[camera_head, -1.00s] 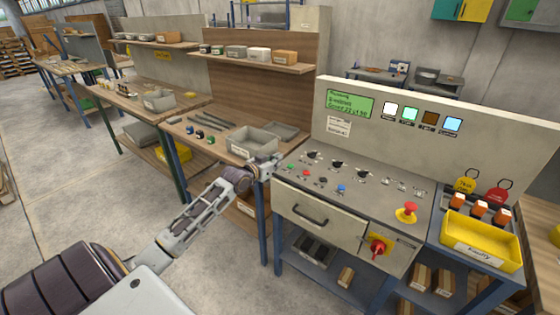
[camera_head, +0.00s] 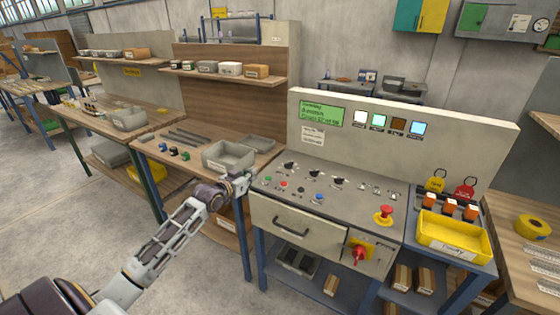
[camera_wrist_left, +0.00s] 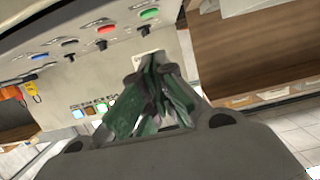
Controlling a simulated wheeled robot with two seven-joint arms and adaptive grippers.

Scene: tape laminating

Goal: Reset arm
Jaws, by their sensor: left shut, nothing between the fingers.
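My left gripper (camera_head: 243,182) is at the left end of the grey control panel (camera_head: 340,184), close to its left edge. In the left wrist view its green-padded fingers (camera_wrist_left: 155,95) are together with nothing between them. The panel's coloured buttons show beyond the fingers in that view, with a green button (camera_wrist_left: 149,14) and a red button (camera_wrist_left: 107,29) at the top. In the head view the panel also has a red mushroom button (camera_head: 384,211) at its right. My right gripper is not in view.
A grey bin (camera_head: 229,157) stands on the wooden bench just behind my left gripper. A drawer (camera_head: 299,226) and a red-yellow switch (camera_head: 358,253) are on the panel's front. A yellow tray (camera_head: 454,238) and yellow tape roll (camera_head: 532,227) are at the right. Open floor lies at the left.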

